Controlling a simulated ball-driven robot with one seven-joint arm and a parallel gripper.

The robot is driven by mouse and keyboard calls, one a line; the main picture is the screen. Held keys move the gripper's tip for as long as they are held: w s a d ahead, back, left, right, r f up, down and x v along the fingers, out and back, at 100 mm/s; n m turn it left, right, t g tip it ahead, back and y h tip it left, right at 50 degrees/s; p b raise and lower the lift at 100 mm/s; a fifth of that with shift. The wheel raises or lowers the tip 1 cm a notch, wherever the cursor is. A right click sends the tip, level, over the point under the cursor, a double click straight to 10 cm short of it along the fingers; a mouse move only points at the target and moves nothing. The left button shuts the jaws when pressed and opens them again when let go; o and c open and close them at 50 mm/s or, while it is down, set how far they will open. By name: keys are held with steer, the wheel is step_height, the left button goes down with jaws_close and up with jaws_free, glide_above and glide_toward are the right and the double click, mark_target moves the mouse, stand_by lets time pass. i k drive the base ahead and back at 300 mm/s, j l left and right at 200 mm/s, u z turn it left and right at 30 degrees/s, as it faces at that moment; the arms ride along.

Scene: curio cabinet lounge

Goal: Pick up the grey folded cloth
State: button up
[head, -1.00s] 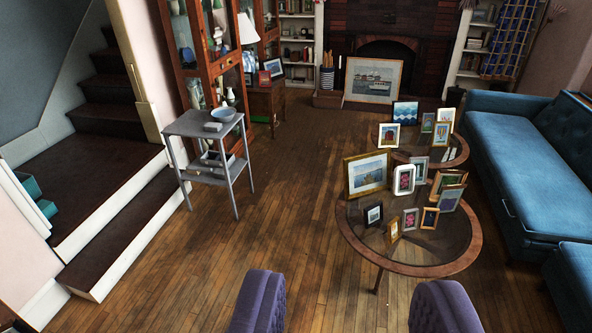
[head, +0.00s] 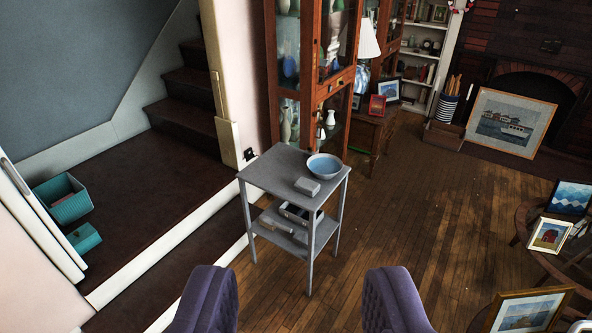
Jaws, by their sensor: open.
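A small grey block-like bundle (head: 307,186), which looks like the grey folded cloth, lies on top of a grey two-level side table (head: 268,172). It is close beside a blue bowl (head: 324,166), at the bowl's front left. It is too small in view to make out folds. My gripper (head: 300,270) shows as two purple fingers at the bottom of the picture. They are wide apart with nothing between them. The gripper is well short of the table.
Grey items and a dark tray (head: 296,213) sit on the table's lower shelf. A glass cabinet (head: 333,88) stands behind. A dark step with a pale edge (head: 178,246) runs along the left. Picture frames (head: 549,235) crowd a round table at right. Wooden floor (head: 410,225) is clear between.

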mark_target(306, 186)
steer(key=i+l+u, duration=0.15)
steer(key=i+u, duration=0.15)
steer(key=i, duration=1.15)
steer(key=i+j+z, duration=0.2)
steer(key=i, duration=0.2)
steer(key=i+j+z, duration=0.2)
steer(key=i, duration=0.2)
steer(key=i+j+z, duration=0.25)
steer(key=i, duration=0.15)
steer(key=i+j+z, duration=0.55)
steer(key=j, duration=0.15)
steer(key=i+j+z, duration=0.25)
steer(key=j, duration=0.2)
